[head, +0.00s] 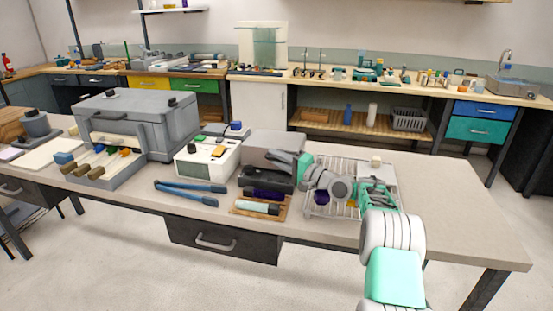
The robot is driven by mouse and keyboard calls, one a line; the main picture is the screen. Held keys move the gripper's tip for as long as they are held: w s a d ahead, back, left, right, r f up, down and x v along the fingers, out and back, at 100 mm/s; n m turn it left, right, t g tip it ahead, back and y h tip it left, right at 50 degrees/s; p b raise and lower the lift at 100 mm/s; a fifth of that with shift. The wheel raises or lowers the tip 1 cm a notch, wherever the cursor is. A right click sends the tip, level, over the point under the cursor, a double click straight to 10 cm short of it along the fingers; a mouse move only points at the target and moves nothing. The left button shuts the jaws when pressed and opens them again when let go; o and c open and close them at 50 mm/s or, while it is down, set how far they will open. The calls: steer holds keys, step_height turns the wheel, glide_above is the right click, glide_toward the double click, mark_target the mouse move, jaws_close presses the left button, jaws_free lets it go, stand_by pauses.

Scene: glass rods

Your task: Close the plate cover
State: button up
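A low black unit (265,179) stands on the near bench, with a grey panel or box (272,146) rising directly behind it. The grey part looks like the raised plate cover, but I cannot tell for sure at this size. The gripper overlaps the grey part in view; contact is unclear. Its fingers are small and seen side-on, so their opening is not readable.
A wire rack (334,208) stands under my arm. A wooden board with a pale cylinder (257,207) lies in front of the black unit. Blue-handled tongs (190,187), a white control box (192,166) and a large grey case (160,110) are left. The bench's right end is clear.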

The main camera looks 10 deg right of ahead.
steer(key=shift+d, duration=0.15)
steer(key=shift+r, duration=0.15)
step_height(320, 180, up, 3)
steer(key=shift+f, duration=0.1)
steer(key=s+r, duration=1)
steer(key=s, duration=0.4)
steer(key=shift+b, duration=0.35)
steer(key=shift+c, duration=0.3)
